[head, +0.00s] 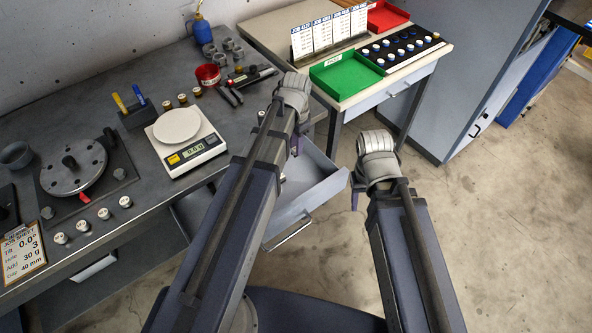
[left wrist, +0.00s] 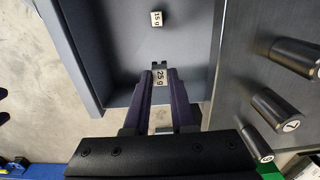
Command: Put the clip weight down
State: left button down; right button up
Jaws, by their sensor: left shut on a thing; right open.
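My left gripper (head: 297,146) hangs over the open drawer (head: 335,187) under the bench. In the left wrist view its fingers are shut on a clip weight labelled 25 g (left wrist: 159,77), with the drawer floor (left wrist: 110,45) below. Whether this weight touches the floor cannot be told. Another clip weight, labelled 15 g (left wrist: 156,18), lies in the drawer, apart from the held one. In the head view the held weight is hidden by my arm. My right gripper (head: 355,192) is open and empty, to the right of the drawer over the floor.
The bench carries a scale (head: 180,127), a rotor fixture (head: 73,167), a job sheet (head: 23,250), a red tape roll (head: 208,75) and small capped weights. A side table (head: 270,30) holds a green tray (head: 345,77), a red tray (head: 385,17) and a black rack (head: 402,52).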

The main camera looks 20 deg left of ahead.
pick_arm(q)
jog(key=shift+f+b, duration=4.3)
jog(key=shift+f, duration=0.35)
jog(key=shift+f, duration=0.15)
jog(key=c, duration=1.2)
grip_release()
jog(key=shift+f, duration=0.1)
jog(key=o, duration=0.4)
jog(key=shift+o, duration=0.2)
notch_tip(320, 180, up, 13)
jog(key=p, duration=1.2)
jog(key=shift+f, duration=0.2)
jog(key=s+d+n+y, duration=0.1)
jog(key=s+d+n, duration=0.2)
jog(key=s+d, duration=0.7)
jog(key=s, duration=0.4)
jog(key=shift+s+d+n, duration=0.15)
jog(key=shift+d+n, duration=0.1)
jog(key=shift+n, duration=0.15)
